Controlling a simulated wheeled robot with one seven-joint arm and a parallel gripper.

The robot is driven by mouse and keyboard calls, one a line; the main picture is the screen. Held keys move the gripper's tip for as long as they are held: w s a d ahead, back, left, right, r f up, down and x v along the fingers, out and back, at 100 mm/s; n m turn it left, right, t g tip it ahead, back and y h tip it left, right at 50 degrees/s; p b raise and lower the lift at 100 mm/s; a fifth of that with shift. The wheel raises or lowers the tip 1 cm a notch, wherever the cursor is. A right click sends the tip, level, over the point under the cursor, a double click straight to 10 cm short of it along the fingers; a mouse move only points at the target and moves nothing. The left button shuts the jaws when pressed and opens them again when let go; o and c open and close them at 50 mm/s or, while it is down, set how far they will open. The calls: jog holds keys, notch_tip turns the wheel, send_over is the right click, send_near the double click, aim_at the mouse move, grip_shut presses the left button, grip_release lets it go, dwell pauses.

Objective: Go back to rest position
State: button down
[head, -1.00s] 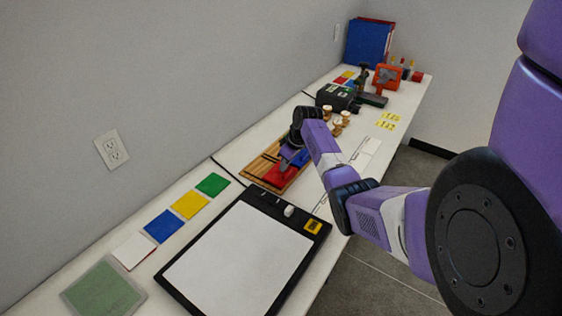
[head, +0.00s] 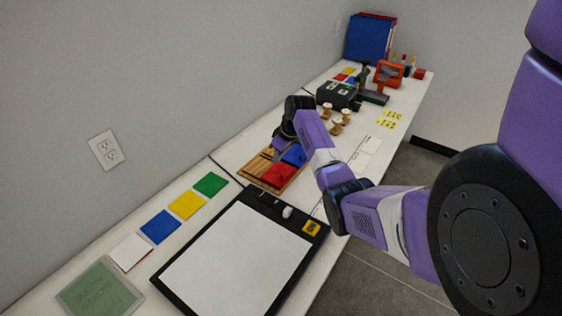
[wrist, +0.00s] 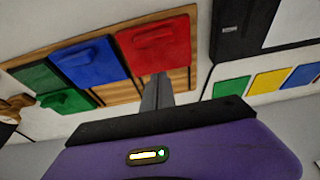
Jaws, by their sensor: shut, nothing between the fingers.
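My gripper shows in the wrist view (wrist: 157,92), its fingers together with nothing between them. In the head view my wrist is above the wooden tray (head: 288,184), and the fingers are mostly hidden by my own arm. The tray holds a red block (head: 277,174) and a blue block (head: 294,155). In the wrist view the tray carries a red block (wrist: 160,45), blue blocks (wrist: 88,62) and green blocks (wrist: 66,101), each with a handle-like ridge. The gripper is apart from the blocks.
A black-framed white board (head: 240,258) lies in front of the tray. Green, yellow, blue and white cards (head: 187,205) lie along the wall. Wooden stamps (head: 337,124), a black box (head: 338,95) and an orange device (head: 388,73) stand farther back.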

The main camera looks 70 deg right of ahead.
jog(key=v, duration=0.7)
jog(key=shift+b, duration=0.35)
jog(key=shift+w+d, duration=0.1)
jog(key=shift+w, duration=0.1)
